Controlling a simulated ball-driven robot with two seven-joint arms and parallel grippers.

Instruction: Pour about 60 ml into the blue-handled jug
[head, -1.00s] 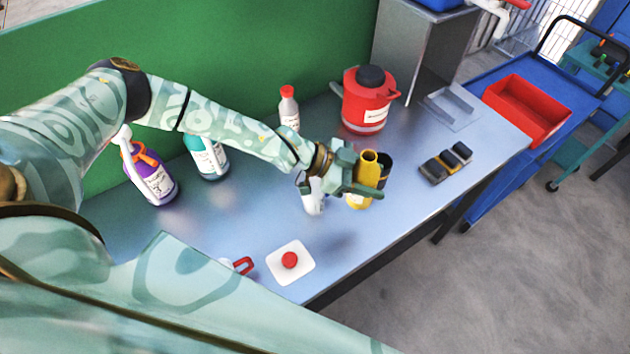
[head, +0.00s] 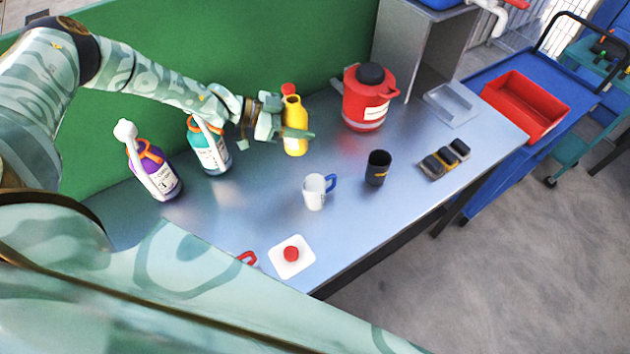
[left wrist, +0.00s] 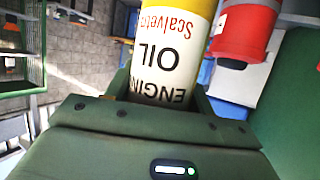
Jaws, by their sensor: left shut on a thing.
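The white jug with a blue handle (head: 314,192) stands upright on the bench, apart from my gripper. I cannot tell if the bottle's base touches the bench. A red cap (head: 291,254) lies on a white pad (head: 280,267) at the front. The liquid level in the jug cannot be seen. My right gripper is not in view.
A black cup (head: 377,168) stands right of the jug. A red-handled vessel (head: 247,258) is mostly hidden by my arm.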

